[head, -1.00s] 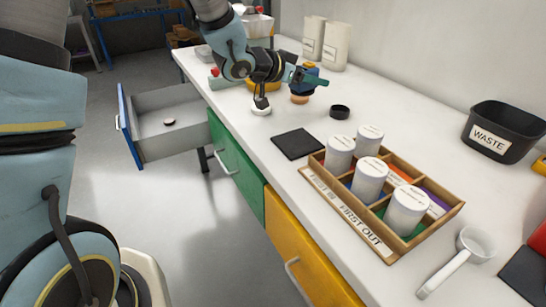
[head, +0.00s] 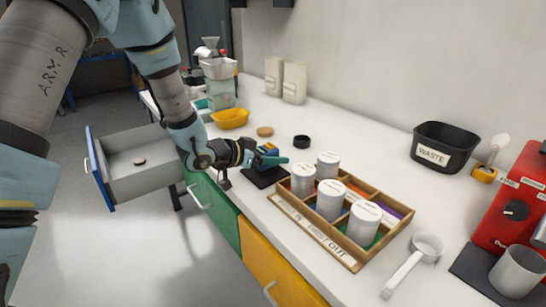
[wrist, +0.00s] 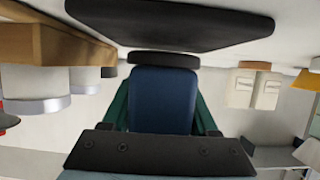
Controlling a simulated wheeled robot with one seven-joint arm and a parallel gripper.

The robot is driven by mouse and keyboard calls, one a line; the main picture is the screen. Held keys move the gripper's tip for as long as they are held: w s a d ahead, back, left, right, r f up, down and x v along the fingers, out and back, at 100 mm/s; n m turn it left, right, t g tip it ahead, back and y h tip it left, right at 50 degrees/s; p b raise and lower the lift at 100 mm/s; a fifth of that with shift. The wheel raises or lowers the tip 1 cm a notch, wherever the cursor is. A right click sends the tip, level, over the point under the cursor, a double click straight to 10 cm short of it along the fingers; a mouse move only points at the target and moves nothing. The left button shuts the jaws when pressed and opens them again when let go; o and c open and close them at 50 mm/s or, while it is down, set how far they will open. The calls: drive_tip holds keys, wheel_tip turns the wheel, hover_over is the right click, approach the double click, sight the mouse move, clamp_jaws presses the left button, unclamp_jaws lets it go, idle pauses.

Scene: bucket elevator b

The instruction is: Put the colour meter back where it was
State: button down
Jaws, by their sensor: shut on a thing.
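The colour meter (head: 269,151) is a small dark-blue body with a yellow part, held in my gripper (head: 273,160). The gripper's teal fingers are shut on it. In the wrist view the blue meter (wrist: 163,100) stands between the two green fingers, with a black end piece at its far end. The flat black mat (head: 262,178) lies on the white worktop, left of the wooden tray, and the gripper is over it, partly covering it. The mat also fills the top of the wrist view (wrist: 170,22). I cannot tell whether the meter touches it.
The wooden tray (head: 346,262) with several white jars stands close right of the gripper. A black ring (head: 302,142) and tan disc (head: 265,132) lie behind. A yellow dish (head: 230,118) is farther back. The blue-fronted drawer (head: 97,167) is open at left, holding a small puck.

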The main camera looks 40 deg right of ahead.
drive_tip(key=shift+f, duration=0.3)
drive_tip(key=shift+f, duration=0.15)
drive_tip(key=shift+c, duration=0.8)
unclamp_jaws()
drive_tip(key=shift+w+a+r, duration=0.1)
drive_tip(key=shift+a+r, duration=0.1)
drive_tip(key=shift+a, duration=0.15)
drive_tip(key=b+v, duration=0.2)
drive_tip(key=v, duration=0.9)
drive_tip(key=shift+a, duration=0.15)
